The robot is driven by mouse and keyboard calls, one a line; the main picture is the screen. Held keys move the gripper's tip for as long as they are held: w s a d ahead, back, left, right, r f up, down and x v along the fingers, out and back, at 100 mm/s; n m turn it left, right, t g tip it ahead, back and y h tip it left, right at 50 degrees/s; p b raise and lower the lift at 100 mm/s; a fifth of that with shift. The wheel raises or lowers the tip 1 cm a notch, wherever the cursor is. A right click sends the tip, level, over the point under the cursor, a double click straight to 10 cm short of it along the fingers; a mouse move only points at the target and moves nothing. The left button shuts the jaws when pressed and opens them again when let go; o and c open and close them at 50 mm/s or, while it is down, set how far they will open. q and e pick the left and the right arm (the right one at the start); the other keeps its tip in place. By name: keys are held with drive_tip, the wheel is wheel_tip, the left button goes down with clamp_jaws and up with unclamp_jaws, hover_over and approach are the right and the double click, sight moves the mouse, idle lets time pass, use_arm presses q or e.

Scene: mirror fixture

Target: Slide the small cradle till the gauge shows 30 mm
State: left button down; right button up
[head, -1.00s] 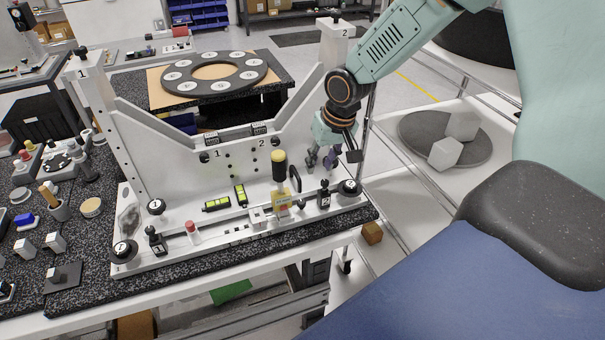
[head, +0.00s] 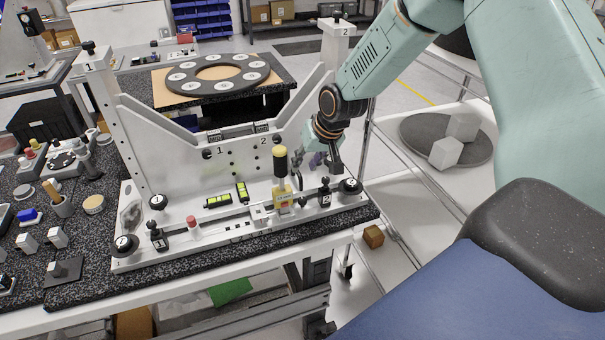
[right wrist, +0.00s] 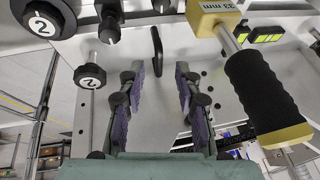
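In the right wrist view the block (right wrist: 214,12) carries a gauge reading that looks like 33 mm, and the black grip (right wrist: 262,92) slants at the right. A small pale carriage (head: 259,214) lies just left of the block; I cannot tell which part is the cradle. My right gripper (head: 322,160) is right of the post, apart from it. My left gripper is out of view.
A thin black hooked handle (right wrist: 157,50) stands ahead of the open fingers.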

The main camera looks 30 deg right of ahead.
sight(299, 173)
drive_tip(key=x, duration=0.1)
drive_tip(key=b+x, duration=0.2)
drive_tip(key=x, duration=0.1)
drive_tip(key=shift+w+d, duration=0.1)
drive_tip(key=shift+d, duration=0.15)
drive_tip(key=shift+a+r, duration=0.15)
drive_tip(key=shift+a, duration=0.05)
drive_tip(key=shift+s+r, duration=0.15)
drive_tip(key=shift+s, duration=0.15)
drive_tip(key=shift+w+d+f, duration=0.15)
drive_tip(key=shift+w+f, duration=0.1)
drive_tip(key=shift+w, duration=0.05)
drive_tip(key=c, duration=0.3)
drive_tip(key=shift+c, duration=0.8)
drive_tip(key=shift+s+r, duration=0.1)
clamp_jaws()
